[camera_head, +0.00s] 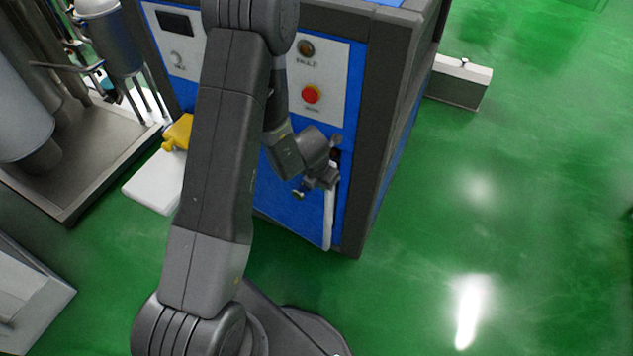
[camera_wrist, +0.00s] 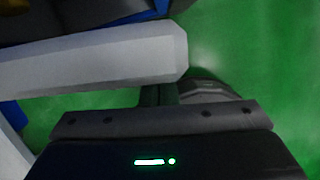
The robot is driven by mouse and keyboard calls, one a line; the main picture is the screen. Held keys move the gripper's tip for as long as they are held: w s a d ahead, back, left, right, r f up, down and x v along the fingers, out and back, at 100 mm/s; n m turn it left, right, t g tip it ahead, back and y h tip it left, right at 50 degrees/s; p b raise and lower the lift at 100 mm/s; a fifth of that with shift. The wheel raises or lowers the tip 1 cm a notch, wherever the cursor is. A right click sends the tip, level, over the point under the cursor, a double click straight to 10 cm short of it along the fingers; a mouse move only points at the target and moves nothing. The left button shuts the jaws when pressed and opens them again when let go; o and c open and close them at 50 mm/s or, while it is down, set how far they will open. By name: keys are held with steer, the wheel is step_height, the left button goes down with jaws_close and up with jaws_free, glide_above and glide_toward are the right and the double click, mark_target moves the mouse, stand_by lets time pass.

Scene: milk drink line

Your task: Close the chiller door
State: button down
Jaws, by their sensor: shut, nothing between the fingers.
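The chiller (camera_head: 384,130) is a blue cabinet with a dark grey frame and white control panels. Its blue door (camera_head: 290,212) is on the lower front, largely hidden behind my arm. It looks about flush with the frame, but I cannot tell whether a gap is left. A white upright handle (camera_head: 328,218) is near the door's right edge. My gripper (camera_head: 318,182) is shut and empty at the handle's upper end. In the wrist view a white bar (camera_wrist: 100,60), likely the handle, lies just beyond my gripper (camera_wrist: 158,96); contact is unclear.
A red button (camera_head: 311,94) is on the chiller's panel. A steel stand with tanks (camera_head: 85,165) is at the left, with a yellow item (camera_head: 178,132) and a white block (camera_head: 153,185) near it. A low box (camera_head: 458,82) stands behind. Green floor (camera_head: 520,220) is clear at right.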

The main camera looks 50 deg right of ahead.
steer(key=shift+d+f+n+p, duration=0.1)
steer(key=shift+d+n+p, duration=0.3)
steer(key=shift+d+p, duration=0.25)
